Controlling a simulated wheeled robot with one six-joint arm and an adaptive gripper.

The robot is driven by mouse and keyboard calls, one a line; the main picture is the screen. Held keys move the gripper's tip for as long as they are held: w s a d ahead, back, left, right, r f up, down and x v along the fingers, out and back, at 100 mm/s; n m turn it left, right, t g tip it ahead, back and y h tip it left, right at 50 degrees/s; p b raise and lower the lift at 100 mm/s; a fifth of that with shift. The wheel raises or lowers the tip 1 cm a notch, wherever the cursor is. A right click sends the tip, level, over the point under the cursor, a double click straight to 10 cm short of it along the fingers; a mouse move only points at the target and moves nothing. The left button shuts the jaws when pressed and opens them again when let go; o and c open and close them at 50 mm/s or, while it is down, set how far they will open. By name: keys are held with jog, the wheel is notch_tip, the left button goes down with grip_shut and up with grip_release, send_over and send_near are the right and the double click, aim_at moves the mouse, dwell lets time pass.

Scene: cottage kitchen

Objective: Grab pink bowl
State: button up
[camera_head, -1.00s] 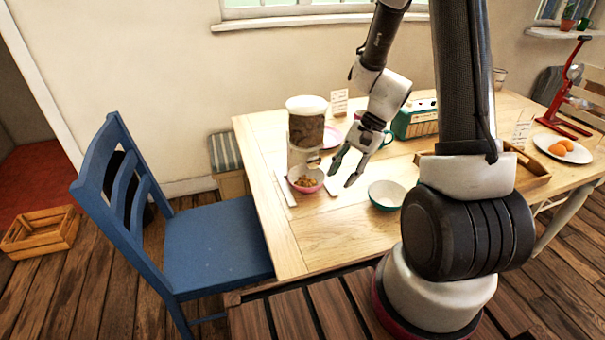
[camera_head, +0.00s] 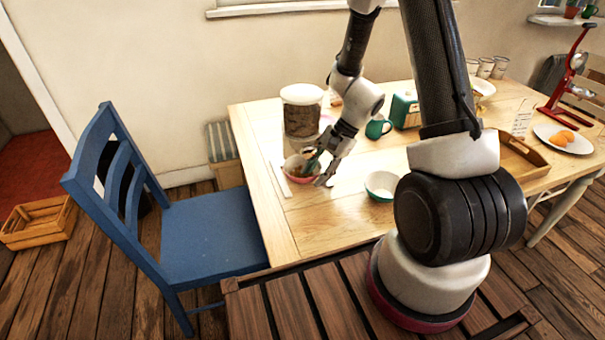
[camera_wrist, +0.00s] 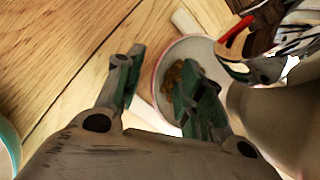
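The pink bowl (camera_head: 298,177) sits at the left end of the wooden table with brown food in it. It also shows in the wrist view (camera_wrist: 195,48), partly covered by a finger. My gripper (camera_head: 314,170) is at the bowl's right side, fingers pointing down. In the wrist view my gripper (camera_wrist: 160,62) is open, with a visible gap. One finger overlaps the bowl's inside and the other shows outside its rim. I cannot tell whether either finger touches the bowl.
A large lidded jar (camera_head: 302,115) stands just behind the bowl. A teal-and-white bowl (camera_head: 381,185) is to the right, with a green mug (camera_head: 377,127) behind it. A blue chair (camera_head: 205,236) stands left of the table. The front of the table is clear.

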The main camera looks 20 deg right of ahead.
jog(key=shift+a+f, duration=0.2)
jog(key=shift+f, duration=0.1)
grip_shut()
